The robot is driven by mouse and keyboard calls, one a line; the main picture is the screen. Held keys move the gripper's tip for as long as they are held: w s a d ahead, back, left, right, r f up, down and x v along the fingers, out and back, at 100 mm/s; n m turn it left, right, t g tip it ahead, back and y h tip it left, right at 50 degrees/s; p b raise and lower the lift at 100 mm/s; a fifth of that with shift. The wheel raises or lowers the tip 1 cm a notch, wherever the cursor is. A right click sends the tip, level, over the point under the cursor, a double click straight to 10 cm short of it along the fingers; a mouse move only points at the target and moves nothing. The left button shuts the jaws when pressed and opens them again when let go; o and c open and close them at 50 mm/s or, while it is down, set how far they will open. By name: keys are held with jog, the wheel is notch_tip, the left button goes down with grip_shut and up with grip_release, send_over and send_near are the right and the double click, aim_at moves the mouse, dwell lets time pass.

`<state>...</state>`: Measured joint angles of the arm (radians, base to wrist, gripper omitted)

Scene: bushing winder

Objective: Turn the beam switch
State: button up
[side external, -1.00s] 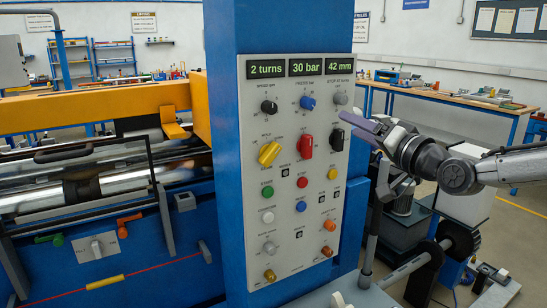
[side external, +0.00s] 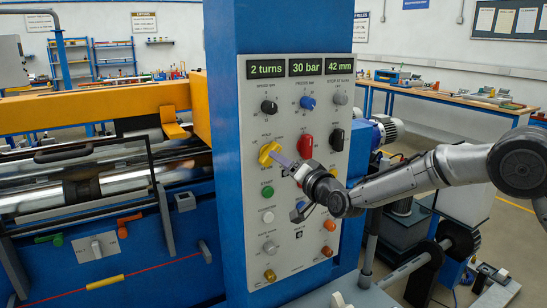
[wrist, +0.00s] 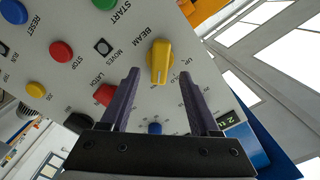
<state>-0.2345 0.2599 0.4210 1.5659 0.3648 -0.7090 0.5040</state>
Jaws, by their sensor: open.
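The beam switch is a yellow selector knob (side external: 267,153) at the left of the grey control panel, below the black speed knob. In the wrist view the yellow knob (wrist: 160,61), with a pale line on it, sits next to printed text reading "BEAM". My gripper (side external: 284,161) is at the panel face, just right of and below the knob. In the wrist view my gripper (wrist: 159,76) is open, its two purple fingers on either side of the knob's near end. The fingers hold nothing.
A red selector (side external: 306,146) and a black selector (side external: 337,139) are to the right of the switch. A green button (side external: 267,191) is just below it. Displays (side external: 306,67) read 2 turns, 30 bar and 42 mm.

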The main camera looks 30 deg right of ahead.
jog(key=shift+w, duration=2.7)
grip_shut()
